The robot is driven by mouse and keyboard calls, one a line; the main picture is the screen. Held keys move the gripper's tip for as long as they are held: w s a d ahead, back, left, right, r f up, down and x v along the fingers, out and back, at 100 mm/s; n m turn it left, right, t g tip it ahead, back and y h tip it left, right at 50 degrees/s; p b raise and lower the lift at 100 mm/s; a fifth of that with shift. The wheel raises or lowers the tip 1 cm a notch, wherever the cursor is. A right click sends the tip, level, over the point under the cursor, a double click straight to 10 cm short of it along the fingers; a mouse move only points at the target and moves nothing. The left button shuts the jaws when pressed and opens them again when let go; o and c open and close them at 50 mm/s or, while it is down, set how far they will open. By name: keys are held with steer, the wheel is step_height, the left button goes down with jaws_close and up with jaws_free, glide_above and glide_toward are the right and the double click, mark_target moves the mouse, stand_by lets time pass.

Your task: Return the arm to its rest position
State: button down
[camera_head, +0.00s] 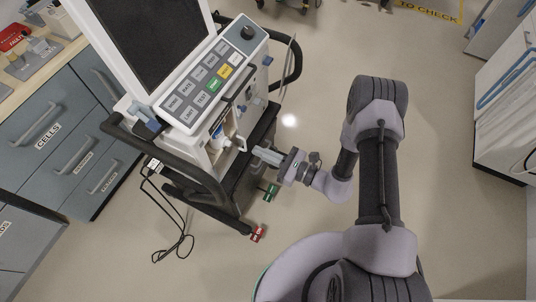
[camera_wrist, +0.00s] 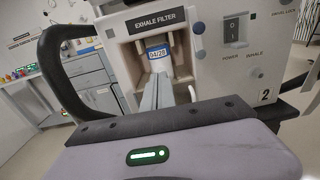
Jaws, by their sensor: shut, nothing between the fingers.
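My arm (camera_head: 379,165) reaches out and bends left toward a ventilator (camera_head: 215,75) on a wheeled stand. My gripper (camera_head: 260,154) is shut and empty, just in front of the ventilator's lower side. In the wrist view the grey fingers (camera_wrist: 158,96) are together and point at the bay marked EXHALE FILTER. A filter with a blue "04/28" label (camera_wrist: 157,53) sits in that bay, its lower part hidden behind the fingers. I cannot tell whether the fingertips touch it.
The ventilator has a dark side rail (camera_head: 165,155), a power switch (camera_wrist: 232,27) and green and red pedals (camera_head: 258,232) low down. Blue drawers (camera_head: 60,140) stand at left, a white cabinet (camera_head: 508,110) at right. A cable (camera_head: 182,240) lies on the floor. Floor beyond my arm is clear.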

steer(key=s+r+n+g+h, duration=0.1)
steer(key=s+r+n+g, duration=0.4)
steer(key=r, duration=0.5)
steer(key=s+r+n+g+h, duration=0.25)
steer(key=r+n+g, duration=0.35)
steer(key=r, duration=0.4)
steer(key=s+d+r+n+t+h, duration=0.3)
steer(key=s+d+r+t+h, duration=0.1)
steer(key=d+r+h, duration=0.1)
steer(key=s+d+r+n+t+h, duration=0.4)
steer(key=d+r, duration=0.4)
steer(key=d, duration=0.2)
steer(key=shift+s+t+h, duration=0.65)
steer(key=shift+t+h, duration=0.05)
steer(key=shift+h, duration=0.25)
steer(key=shift+n, duration=0.3)
